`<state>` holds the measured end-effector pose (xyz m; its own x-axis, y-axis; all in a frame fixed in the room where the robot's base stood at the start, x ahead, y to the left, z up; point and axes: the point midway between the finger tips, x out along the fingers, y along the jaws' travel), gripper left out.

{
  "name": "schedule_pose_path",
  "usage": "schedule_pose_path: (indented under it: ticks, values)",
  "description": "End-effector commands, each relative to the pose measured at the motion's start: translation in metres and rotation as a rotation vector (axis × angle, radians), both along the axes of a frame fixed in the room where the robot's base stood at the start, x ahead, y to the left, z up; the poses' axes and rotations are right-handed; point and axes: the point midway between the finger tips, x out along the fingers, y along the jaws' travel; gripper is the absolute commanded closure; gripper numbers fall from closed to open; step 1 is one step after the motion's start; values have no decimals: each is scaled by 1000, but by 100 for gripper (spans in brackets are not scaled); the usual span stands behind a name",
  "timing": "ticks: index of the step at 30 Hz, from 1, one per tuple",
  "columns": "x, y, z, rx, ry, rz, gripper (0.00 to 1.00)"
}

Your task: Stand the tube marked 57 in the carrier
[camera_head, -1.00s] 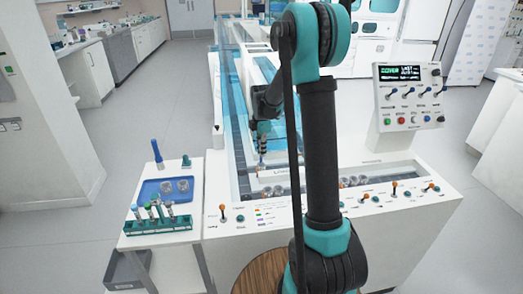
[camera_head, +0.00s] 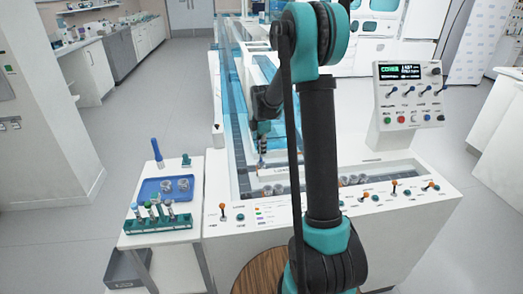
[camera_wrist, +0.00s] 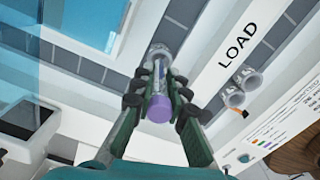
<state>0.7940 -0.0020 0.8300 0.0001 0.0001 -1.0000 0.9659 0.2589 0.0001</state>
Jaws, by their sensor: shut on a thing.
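My gripper (camera_wrist: 153,98) is shut on a tube with a purple cap (camera_wrist: 159,107); its label is too small to read. The cap faces the wrist camera and the clear body points away. Beyond the tube's far end is a round grey carrier (camera_wrist: 158,50) on the dark track; I cannot tell whether the tube is inside it or just above it. In the head view my gripper (camera_head: 262,136) is over the track by the LOAD sign, with the tube (camera_head: 262,149) hanging below it.
Two more round carriers (camera_wrist: 233,97) sit beside the LOAD sign (camera_wrist: 238,45). A green rack (camera_head: 157,223) with several tubes and a blue tray (camera_head: 151,191) with round pucks stand on the left side table. Orange-tipped levers (camera_head: 393,186) line the front panel. Clear blue covers flank the track.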

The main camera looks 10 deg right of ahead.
Motion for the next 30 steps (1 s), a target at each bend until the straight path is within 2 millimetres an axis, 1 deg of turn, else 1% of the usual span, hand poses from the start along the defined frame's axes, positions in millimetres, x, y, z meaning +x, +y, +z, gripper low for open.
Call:
schedule_pose_path:
  ticks: [6, 18, 30]
  values:
    - [0, 0, -2, 0, 0, 0, 100]
    - [1, 0, -11, 0, 0, 0, 100]
    - [0, 0, -12, 0, 0, 0, 100]
